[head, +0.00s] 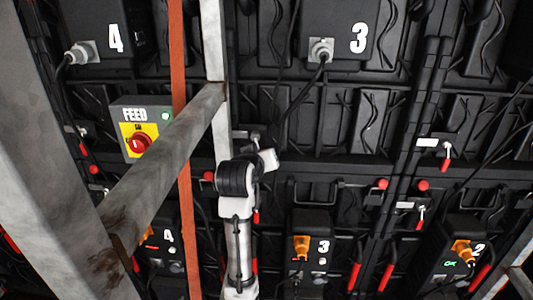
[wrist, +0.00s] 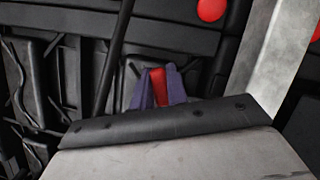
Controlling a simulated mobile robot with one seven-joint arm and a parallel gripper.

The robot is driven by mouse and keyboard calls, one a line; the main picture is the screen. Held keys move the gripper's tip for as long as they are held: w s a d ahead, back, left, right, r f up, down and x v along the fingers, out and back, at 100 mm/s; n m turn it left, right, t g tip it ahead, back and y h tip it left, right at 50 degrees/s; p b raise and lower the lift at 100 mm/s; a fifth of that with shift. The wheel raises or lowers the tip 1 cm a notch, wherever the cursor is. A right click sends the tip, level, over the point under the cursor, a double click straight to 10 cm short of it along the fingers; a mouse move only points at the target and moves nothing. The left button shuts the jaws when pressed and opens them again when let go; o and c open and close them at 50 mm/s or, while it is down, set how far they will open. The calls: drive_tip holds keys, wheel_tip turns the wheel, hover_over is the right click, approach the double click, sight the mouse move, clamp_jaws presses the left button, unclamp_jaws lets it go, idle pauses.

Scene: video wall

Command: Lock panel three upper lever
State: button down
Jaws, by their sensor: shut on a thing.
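In the wrist view my gripper (wrist: 162,88) has its two dark purple fingers closed on a red lever handle (wrist: 158,87), one finger on each side. Only the upper part of the handle shows; the rest of the grip is hidden behind my wrist. In the head view my arm reaches up to the left edge of the panel marked 3 (head: 358,38). A grey lever bracket (head: 242,134) shows just above my wrist there. My fingers and the held handle are hidden by my arm in that view, so the lever's angle cannot be told.
A rusty grey metal frame (head: 160,150) and an orange post (head: 180,100) stand left of my arm. A FEED switch box (head: 128,112) is behind them. Another red-handled lever (head: 446,158) hangs at the right. A red knob (wrist: 211,9) is above my gripper.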

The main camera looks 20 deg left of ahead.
drive_tip(key=shift+s+a+f+m+g+y, duration=0.15)
drive_tip(key=shift+a+m+g+y, duration=0.15)
drive_tip(key=shift+a+m+y, duration=0.95)
drive_tip(key=shift+d+m, duration=0.25)
drive_tip(key=c, duration=1.4)
unclamp_jaws()
drive_tip(key=b+v, duration=0.2)
drive_tip(key=v, duration=1.2)
drive_tip(key=shift+a, duration=0.1)
